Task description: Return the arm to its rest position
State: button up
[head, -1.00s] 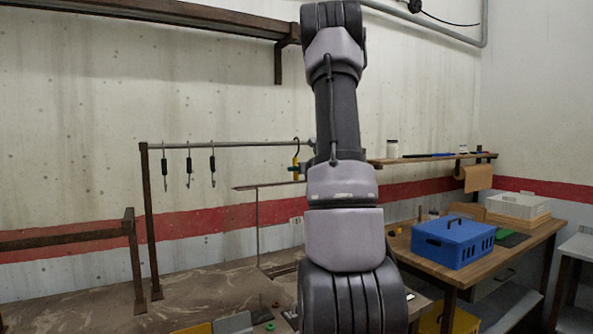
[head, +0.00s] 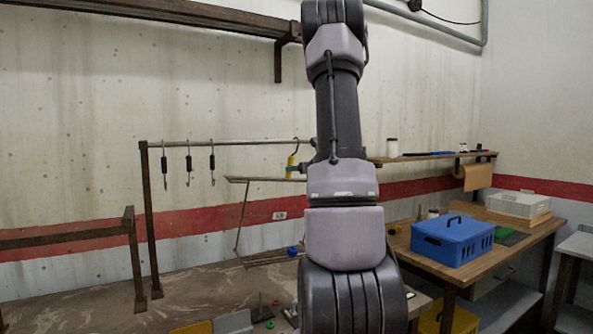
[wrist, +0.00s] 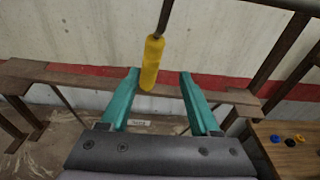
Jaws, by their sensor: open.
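My gripper (wrist: 160,75) shows in the wrist view with its two teal fingers apart. A yellow-handled hook (wrist: 151,63) hangs in line with the gap between the fingertips, and neither finger visibly closes on it. In the head view the yellow handle (head: 291,162) hangs at the right end of the rail (head: 240,143), just left of my arm.
Several dark hooks (head: 190,165) hang at the rail's left part. A thin tilted frame (head: 242,215) stands below the rail. A blue crate (head: 453,242) and a white crate (head: 518,204) sit on the wooden table at right. A shelf (head: 430,157) runs along the wall.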

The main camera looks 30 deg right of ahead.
jog(key=s+r, duration=0.1)
jog(key=s, duration=0.9)
jog(key=s+a+r+n+g+y, duration=0.1)
jog(key=s+a+n+g+y, duration=0.15)
jog(key=a+n, duration=0.45)
jog(key=s+a+r+n+g+y, duration=0.1)
jog(key=a+r+n+y, duration=0.15)
jog(key=a, duration=0.85)
jog(key=s+a+r+n+g+y, duration=0.1)
jog(key=s+a+n+g+y, duration=0.15)
jog(key=a+n, duration=0.45)
jog(key=s+a+n+g+h, duration=0.1)
jog(key=s+a+n+h, duration=0.1)
jog(key=s+n, duration=0.5)
jog(key=s+a+f+n+g+h, duration=0.1)
jog(key=s+a+n+g+h, duration=0.1)
jog(key=s+a+n, duration=0.3)
jog(key=shift+s+a+f+n, duration=0.2)
jog(key=shift+s+f+n, duration=0.1)
jog(key=shift+s+n, duration=1.6)
jog(key=shift+w, duration=0.3)
